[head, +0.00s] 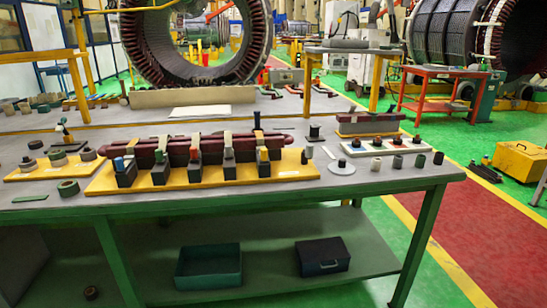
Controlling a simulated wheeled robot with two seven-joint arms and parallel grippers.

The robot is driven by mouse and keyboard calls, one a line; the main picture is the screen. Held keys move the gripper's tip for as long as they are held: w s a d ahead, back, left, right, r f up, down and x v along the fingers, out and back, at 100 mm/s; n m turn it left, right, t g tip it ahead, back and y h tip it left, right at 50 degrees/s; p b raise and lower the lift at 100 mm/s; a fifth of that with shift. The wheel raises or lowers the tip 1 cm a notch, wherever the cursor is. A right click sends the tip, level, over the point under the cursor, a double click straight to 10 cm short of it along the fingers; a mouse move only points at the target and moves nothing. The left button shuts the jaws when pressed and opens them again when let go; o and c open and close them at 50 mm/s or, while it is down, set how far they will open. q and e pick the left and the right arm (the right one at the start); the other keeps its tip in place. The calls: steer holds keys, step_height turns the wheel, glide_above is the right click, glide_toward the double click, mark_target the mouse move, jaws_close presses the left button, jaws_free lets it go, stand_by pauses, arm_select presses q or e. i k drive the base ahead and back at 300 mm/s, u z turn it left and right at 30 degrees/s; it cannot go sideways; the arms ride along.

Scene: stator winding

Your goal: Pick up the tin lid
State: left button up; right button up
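A flat, pale grey round disc (343,170) with a small dark knob-like spot lies near the front edge of the workbench, right of centre. It looks like the tin lid, but I cannot be sure at this size. Neither of my grippers is in the head view, and nothing touches the disc.
The workbench (420,174) holds a yellow board (205,180) with dark red bars and black clamps left of the disc. A white strip with several dark knobs (385,148) lies behind it. An open teal box (208,268) and a dark handled box (322,257) sit on the lower shelf.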

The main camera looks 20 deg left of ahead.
mark_target(341, 168)
steer(key=u, duration=0.5)
steer(key=i, duration=1.35)
steer(key=z, duration=0.35)
